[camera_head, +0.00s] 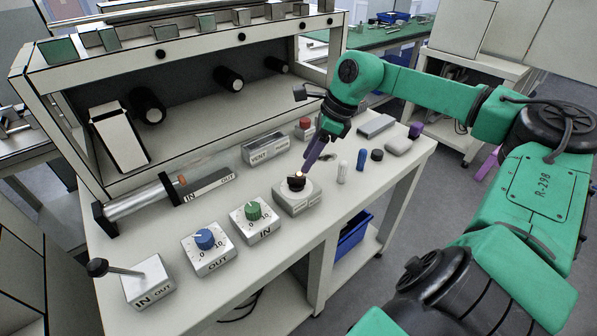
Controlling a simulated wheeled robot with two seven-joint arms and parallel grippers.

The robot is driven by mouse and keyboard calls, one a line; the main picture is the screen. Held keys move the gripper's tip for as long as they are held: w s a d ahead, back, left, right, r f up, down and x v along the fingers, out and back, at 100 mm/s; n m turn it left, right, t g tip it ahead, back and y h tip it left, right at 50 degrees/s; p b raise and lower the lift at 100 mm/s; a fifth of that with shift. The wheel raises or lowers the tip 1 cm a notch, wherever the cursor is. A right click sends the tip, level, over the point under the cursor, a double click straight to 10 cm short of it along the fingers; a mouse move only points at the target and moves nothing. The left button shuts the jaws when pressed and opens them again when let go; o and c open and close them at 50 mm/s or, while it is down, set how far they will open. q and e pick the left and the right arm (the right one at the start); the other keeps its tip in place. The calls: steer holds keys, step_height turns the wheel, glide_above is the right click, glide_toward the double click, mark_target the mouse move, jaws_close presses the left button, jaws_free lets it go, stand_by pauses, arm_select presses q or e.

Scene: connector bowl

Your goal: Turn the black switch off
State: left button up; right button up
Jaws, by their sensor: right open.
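The black switch (296,183) is a dark round knob on a pale square base (297,201) near the middle of the bench. A small orange-white glow shows at its top. My right gripper (309,166) reaches in from the upper right, with its purple fingers pointing down just above and to the right of the switch. It is open and I see nothing held in it. Whether a finger touches the knob is unclear. My left gripper is not in the picture.
Left of the switch are a green dial (253,211), a blue dial (205,240) and a lever box (149,282). Behind are a VENT box (265,149) and a red button (304,124).

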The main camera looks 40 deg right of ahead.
mark_target(297, 177)
steer(key=x, duration=0.5)
steer(key=shift+d+f, duration=0.1)
steer(key=shift+w+a+f, duration=0.2)
steer(key=shift+a+f, duration=0.05)
steer(key=shift+f, duration=0.25)
jaws_close()
